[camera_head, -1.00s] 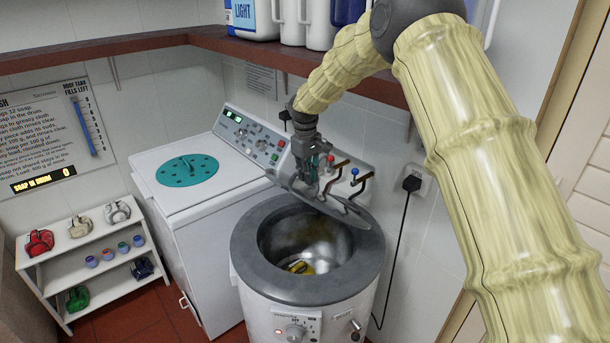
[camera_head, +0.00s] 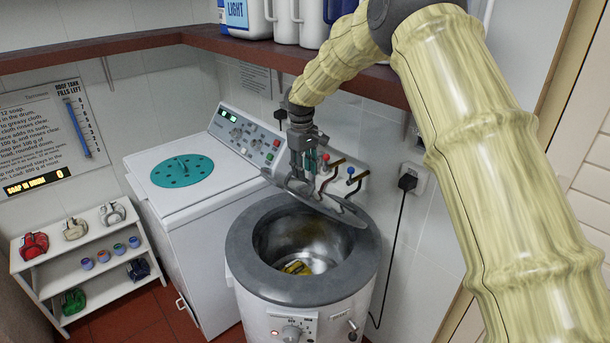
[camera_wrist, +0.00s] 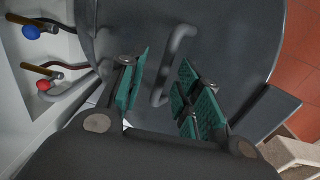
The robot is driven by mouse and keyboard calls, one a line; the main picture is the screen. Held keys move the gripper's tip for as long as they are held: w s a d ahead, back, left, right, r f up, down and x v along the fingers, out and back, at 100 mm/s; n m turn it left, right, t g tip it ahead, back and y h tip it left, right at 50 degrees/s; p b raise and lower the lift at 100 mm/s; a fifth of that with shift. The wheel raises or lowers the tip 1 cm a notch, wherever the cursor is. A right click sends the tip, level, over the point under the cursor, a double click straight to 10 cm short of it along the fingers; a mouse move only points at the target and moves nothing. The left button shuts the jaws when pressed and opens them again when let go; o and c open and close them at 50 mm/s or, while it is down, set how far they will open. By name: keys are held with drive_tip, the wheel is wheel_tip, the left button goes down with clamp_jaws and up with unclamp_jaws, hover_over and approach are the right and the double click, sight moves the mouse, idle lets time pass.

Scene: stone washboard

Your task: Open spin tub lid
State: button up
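The spin tub (camera_head: 255,275) is a white round drum with a grey rim. Its mouth is open, and a yellow item (camera_head: 297,267) lies inside the metal drum. The grey disc lid (camera_head: 343,211) is raised and tilted above the back of the tub. My gripper (camera_head: 304,172) is at the lid's upper side. In the wrist view the lid (camera_wrist: 235,40) fills the background, and its bar handle (camera_wrist: 163,78) shows between my parted teal finger pads (camera_wrist: 165,70). The pads look apart from the handle.
A white washer with a teal round cover (camera_head: 186,170) stands left of the tub. Taps with blue and red knobs (camera_head: 350,171) are on the wall behind the lid. A brown shelf (camera_head: 250,52) runs above. A low white rack (camera_head: 90,250) stands at left.

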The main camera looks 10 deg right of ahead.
drive_tip(key=shift+s+a+r, duration=0.1)
drive_tip(key=shift+r, duration=1.25)
drive_tip(key=shift+s+a+r, duration=0.1)
drive_tip(key=shift+r, duration=1.25)
drive_tip(key=shift+w, duration=0.1)
drive_tip(key=shift+c, duration=0.4)
